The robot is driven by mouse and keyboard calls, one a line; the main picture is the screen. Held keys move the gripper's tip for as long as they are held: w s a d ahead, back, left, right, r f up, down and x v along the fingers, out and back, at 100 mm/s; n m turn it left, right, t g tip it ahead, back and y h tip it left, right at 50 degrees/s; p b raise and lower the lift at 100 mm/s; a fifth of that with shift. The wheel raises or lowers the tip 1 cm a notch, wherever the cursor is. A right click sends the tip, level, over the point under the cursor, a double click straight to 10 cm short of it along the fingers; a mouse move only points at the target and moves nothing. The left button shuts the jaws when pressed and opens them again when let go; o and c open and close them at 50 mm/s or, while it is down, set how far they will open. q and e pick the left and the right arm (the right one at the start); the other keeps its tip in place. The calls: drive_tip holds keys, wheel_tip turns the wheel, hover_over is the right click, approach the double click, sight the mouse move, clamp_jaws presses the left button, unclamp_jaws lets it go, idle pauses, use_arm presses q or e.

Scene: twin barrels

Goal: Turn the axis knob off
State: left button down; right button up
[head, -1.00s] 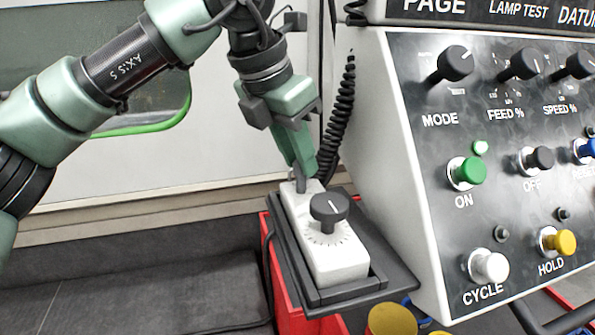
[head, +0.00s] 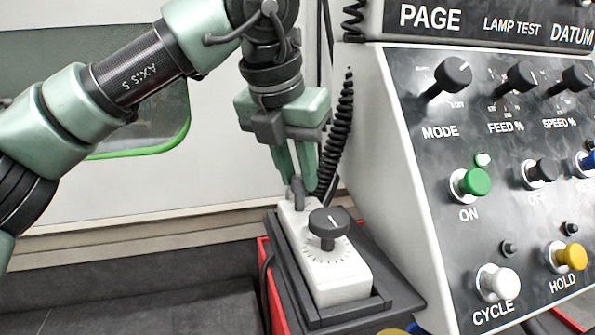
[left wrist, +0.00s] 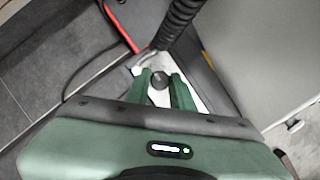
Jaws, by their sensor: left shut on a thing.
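A white handheld box (head: 335,275) lies in a dark tray. A small dark knob (head: 297,188) stands at its far end, and a larger black knob (head: 328,222) with dial marks stands nearer. No label telling which is the axis knob is readable. My left gripper (head: 302,186) points down at the far end, its green fingers on either side of the small knob and shut on it. The left wrist view shows the small knob (left wrist: 158,81) between the fingers (left wrist: 161,88). The larger knob is hidden there. My right gripper is out of view.
A control panel (head: 470,145) with knobs and coloured buttons stands close on the right. A black coiled cable (head: 337,135) hangs just behind the gripper. The dark tray (head: 385,296) sits above something red. A pale machine wall is behind.

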use_arm(q)
drive_tip(key=c, duration=1.2)
unclamp_jaws()
drive_tip(key=shift+c, duration=0.2)
drive_tip(key=v, duration=0.7)
drive_tip(key=shift+r+b, duration=0.3)
drive_tip(key=shift+b, duration=0.15)
drive_tip(key=shift+s, duration=0.1)
